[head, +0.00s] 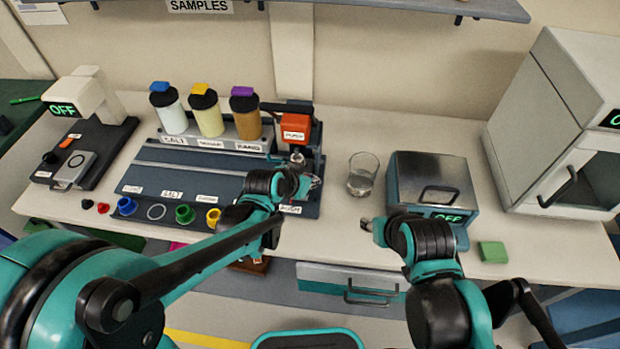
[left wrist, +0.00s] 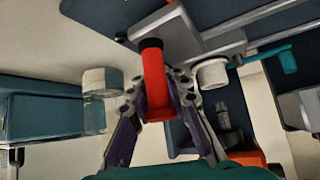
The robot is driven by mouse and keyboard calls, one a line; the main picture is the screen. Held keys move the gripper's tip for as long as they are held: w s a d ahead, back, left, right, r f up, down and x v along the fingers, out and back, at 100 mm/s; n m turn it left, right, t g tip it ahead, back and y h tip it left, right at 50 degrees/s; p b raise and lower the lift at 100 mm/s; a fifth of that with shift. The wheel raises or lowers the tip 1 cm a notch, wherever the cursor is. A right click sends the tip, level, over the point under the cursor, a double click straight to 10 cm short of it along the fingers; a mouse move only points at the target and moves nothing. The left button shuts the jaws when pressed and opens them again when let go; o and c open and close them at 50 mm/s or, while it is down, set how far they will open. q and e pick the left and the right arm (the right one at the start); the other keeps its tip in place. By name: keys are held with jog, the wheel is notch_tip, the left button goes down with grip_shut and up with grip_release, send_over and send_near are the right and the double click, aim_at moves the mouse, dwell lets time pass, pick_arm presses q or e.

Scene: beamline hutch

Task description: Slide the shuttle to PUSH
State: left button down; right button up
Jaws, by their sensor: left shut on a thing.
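My left gripper (head: 303,183) is at the right end of the dark rail rig (head: 150,170), beside a white label (head: 290,209) that seems to read PUSH. In the left wrist view the left gripper (left wrist: 162,92) is shut on a red cylindrical handle (left wrist: 156,85) with a dark end. It appears to be the shuttle's handle. A grey block (left wrist: 205,32) on rails lies just beyond it; the join between them is unclear. In the head view the gripper hides the handle. My right gripper (head: 367,226) is apart, near the bench's front; its fingers are too small to judge.
Bottles with blue, yellow and purple tops (head: 207,110) stand behind the rig. An orange-red box (head: 295,128) sits at its back right. A glass beaker (head: 362,175) and a steel box (head: 432,182) stand right of it. Coloured rings (head: 185,214) line the front.

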pick_arm(q)
jog(key=shift+s+d, duration=0.1)
jog(key=shift+d, duration=0.05)
jog(key=c, duration=1.6)
grip_release()
jog(key=shift+o, duration=0.6)
jog(key=shift+d, duration=0.25)
jog(key=shift+a, duration=0.1)
jog(key=shift+a+r, duration=0.1)
jog(key=shift+a, duration=0.05)
jog(key=v, duration=1.1)
jog(key=shift+s+r, duration=0.25)
jog(key=s+a+f+n+y, duration=0.1)
jog(key=s+a+n+y, duration=0.1)
jog(key=s+a, duration=0.3)
jog(key=s+a+f+n+y, duration=0.1)
jog(key=s+a+n+y, duration=0.2)
jog(key=a, duration=0.9)
jog(key=shift+s+f+n+g, duration=0.3)
jog(key=shift+s+n, duration=0.5)
jog(key=shift+s, duration=0.4)
